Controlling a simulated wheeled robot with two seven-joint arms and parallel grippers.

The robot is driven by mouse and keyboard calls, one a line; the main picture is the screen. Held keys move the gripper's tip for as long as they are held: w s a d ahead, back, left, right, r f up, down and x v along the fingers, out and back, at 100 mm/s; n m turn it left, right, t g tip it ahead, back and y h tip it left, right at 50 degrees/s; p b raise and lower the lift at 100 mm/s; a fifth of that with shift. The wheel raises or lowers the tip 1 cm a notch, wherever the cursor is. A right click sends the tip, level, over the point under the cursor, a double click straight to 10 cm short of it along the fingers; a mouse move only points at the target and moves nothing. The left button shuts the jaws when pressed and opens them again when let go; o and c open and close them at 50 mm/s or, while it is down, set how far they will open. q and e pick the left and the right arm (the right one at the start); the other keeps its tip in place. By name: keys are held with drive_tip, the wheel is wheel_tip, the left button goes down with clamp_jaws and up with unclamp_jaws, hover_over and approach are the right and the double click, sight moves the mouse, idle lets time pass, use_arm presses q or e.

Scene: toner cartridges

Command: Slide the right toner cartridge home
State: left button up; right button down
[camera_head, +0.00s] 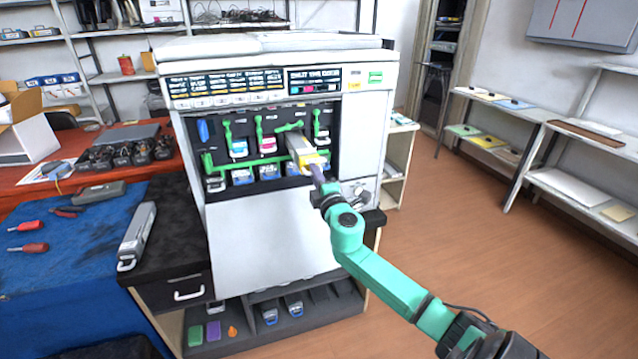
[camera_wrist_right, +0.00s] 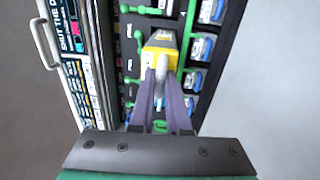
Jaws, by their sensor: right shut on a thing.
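The right toner cartridge (camera_head: 299,146) is a long grey body with a yellow front end. It sticks partly out of the right side of the printer's open bay (camera_head: 345,135) and slopes down toward my gripper. My right gripper (camera_head: 317,173) is shut on the handle at its yellow end. In the right wrist view the yellow end (camera_wrist_right: 159,40) lies just beyond the two purple fingers of the gripper (camera_wrist_right: 161,75), with a pale handle between them. The cartridge's far end is inside the bay and hidden. My left gripper is not in view.
The printer (camera_head: 270,235) has green levers and several blue-fronted cartridges in its bay. A loose grey cartridge (camera_head: 138,232) lies on the black counter at left. Tools lie on the blue mat (camera_head: 60,275). The floor (camera_head: 480,240) at right is clear.

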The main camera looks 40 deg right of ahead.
drive_tip(key=b+x, duration=0.1)
drive_tip(key=x, duration=0.2)
drive_tip(key=b+x, duration=0.2)
drive_tip(key=x, duration=0.1)
drive_tip(key=f+b+x, duration=0.1)
drive_tip(key=x, duration=0.2)
drive_tip(key=shift+w+b, duration=0.15)
drive_tip(key=shift+b, duration=0.25)
drive_tip(key=b+x, duration=0.1)
drive_tip(key=b, duration=0.1)
drive_tip(key=b+x, duration=0.3)
drive_tip(key=x, duration=0.1)
drive_tip(key=shift+w+d+f+b, duration=0.15)
drive_tip(key=shift+w+f+b, duration=0.1)
drive_tip(key=shift+b, duration=0.15)
drive_tip(key=shift+w+d+r+b, duration=0.1)
drive_tip(key=shift+w+r+b, duration=0.1)
drive_tip(key=shift+w+b, duration=0.2)
drive_tip(key=shift+r, duration=0.15)
drive_tip(key=shift+c, duration=2)
unclamp_jaws()
